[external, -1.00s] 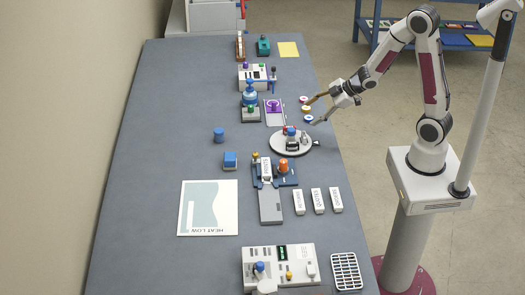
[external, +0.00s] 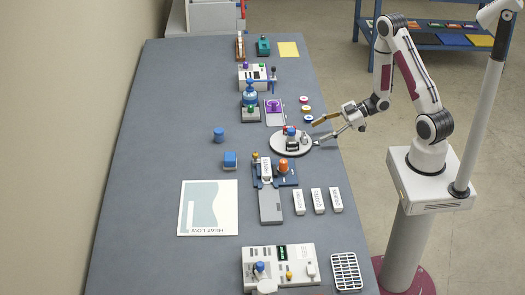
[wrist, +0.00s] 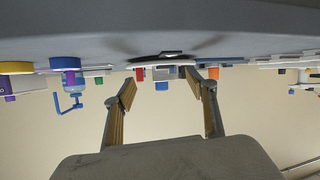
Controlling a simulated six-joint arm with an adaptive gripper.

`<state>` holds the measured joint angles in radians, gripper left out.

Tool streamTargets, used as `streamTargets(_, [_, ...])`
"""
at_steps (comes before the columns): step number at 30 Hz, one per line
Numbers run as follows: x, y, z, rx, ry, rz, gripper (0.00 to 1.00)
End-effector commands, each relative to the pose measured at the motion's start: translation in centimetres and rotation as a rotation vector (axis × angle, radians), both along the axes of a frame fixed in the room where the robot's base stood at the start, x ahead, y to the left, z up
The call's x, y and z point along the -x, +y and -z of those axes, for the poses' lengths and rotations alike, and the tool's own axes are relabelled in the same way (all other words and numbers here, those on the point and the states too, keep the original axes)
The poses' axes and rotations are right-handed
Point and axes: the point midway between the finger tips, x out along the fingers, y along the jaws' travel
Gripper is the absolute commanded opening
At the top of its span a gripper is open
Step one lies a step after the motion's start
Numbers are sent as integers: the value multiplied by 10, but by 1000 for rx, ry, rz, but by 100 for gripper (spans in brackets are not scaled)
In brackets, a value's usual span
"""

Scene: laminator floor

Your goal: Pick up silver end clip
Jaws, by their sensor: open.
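A round white turntable (external: 281,149) sits near the table's right edge in the external view. On it stand a small dark and blue item with red beside it (external: 290,134) and a small silver-grey piece (external: 305,138), which may be the silver end clip; it is too small to be sure. My gripper (external: 316,134) is open and empty at the turntable's right rim, its fingers spread toward the silver-grey piece. In the wrist view, my gripper (wrist: 161,78) shows both fingers apart with nothing held.
Coloured rings (external: 306,109) lie just behind my gripper. A blue fixture with an orange knob (external: 283,165) and several white labelled blocks (external: 318,201) stand in front of the turntable. The table's left side (external: 160,130) is largely clear.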

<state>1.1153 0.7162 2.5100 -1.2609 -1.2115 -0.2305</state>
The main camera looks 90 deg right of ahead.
Motion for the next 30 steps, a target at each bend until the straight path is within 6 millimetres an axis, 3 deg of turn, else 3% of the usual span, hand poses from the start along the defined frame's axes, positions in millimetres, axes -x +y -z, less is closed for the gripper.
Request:
streamTargets(12, [24, 8, -8, -170, -189, 18, 56])
streamTargets(30, [22, 9, -10, -180, -204, 19, 56])
